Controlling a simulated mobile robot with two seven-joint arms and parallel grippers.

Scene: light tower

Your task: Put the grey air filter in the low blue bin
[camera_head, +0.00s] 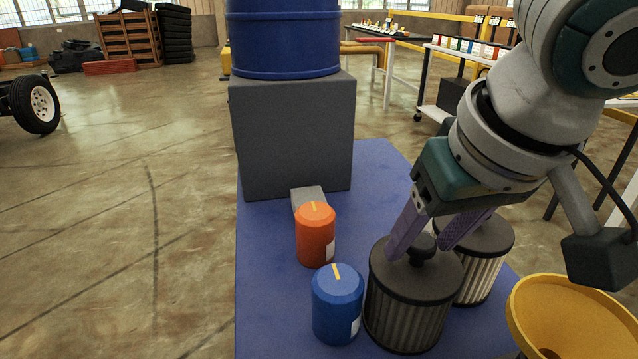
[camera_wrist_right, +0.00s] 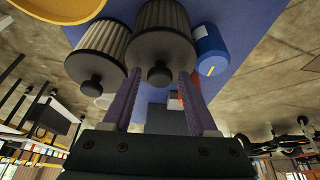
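The grey air filter (camera_head: 405,318), a dark-capped cylinder with grey pleats and a knob on top, stands upright on the blue tabletop (camera_head: 275,300). It also shows in the wrist view (camera_wrist_right: 162,18). My right gripper (camera_head: 420,251) is open over it, with its purple fingers on either side of the knob and a gap visible in the wrist view (camera_wrist_right: 160,75). A blue bin (camera_head: 285,40) stands on a dark grey block (camera_head: 295,135) at the far end; its top is cut off. I cannot tell whether it is the low one. My left gripper is not in view.
A second filter with paler pleats (camera_head: 482,275) stands close behind the grey one. A blue canister (camera_head: 337,310) and an orange canister (camera_head: 315,240) stand to its left. A yellow funnel-like bowl (camera_head: 530,300) is at right. The table's left strip is clear.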

